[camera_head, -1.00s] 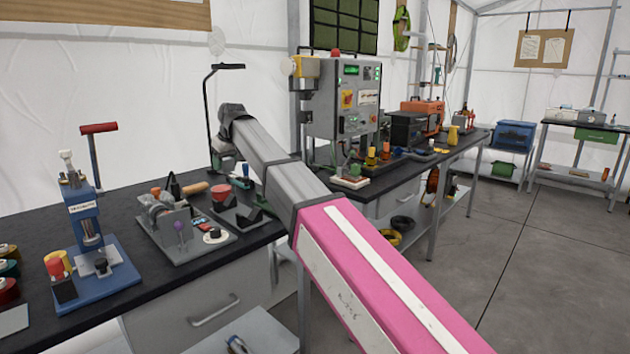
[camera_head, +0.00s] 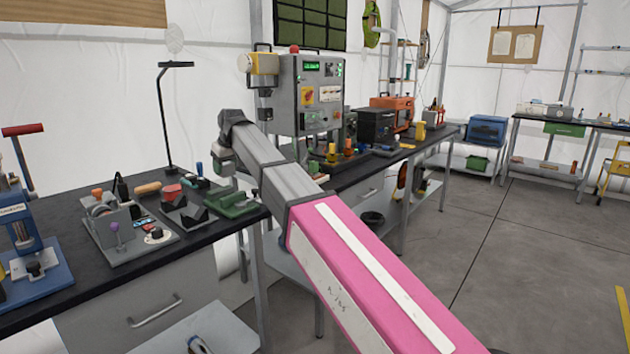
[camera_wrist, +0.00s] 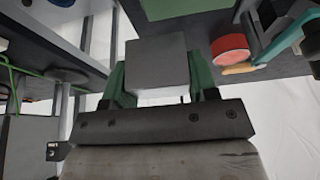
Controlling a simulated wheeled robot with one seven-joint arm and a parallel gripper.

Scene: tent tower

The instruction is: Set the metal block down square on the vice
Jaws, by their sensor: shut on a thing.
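The metal block (camera_wrist: 157,64) is a plain grey block held between the green fingers of my gripper (camera_wrist: 160,82) in the wrist view. In the head view the end of my arm hangs over the bench, and my gripper and the block are too small there to make out clearly. A green tool that looks like the vice (camera_head: 232,203) sits at the bench's right end, just below my arm's end. A green piece, perhaps the same vice (camera_wrist: 185,8), shows at the top of the wrist view, apart from the block.
The black bench (camera_head: 75,275) carries a grey V-shaped fixture (camera_head: 185,212), a grey plate with knobs (camera_head: 125,230) and a blue press (camera_head: 28,245). A red round thing (camera_wrist: 230,48) lies right of the block in the wrist view. A control box (camera_head: 318,95) stands behind.

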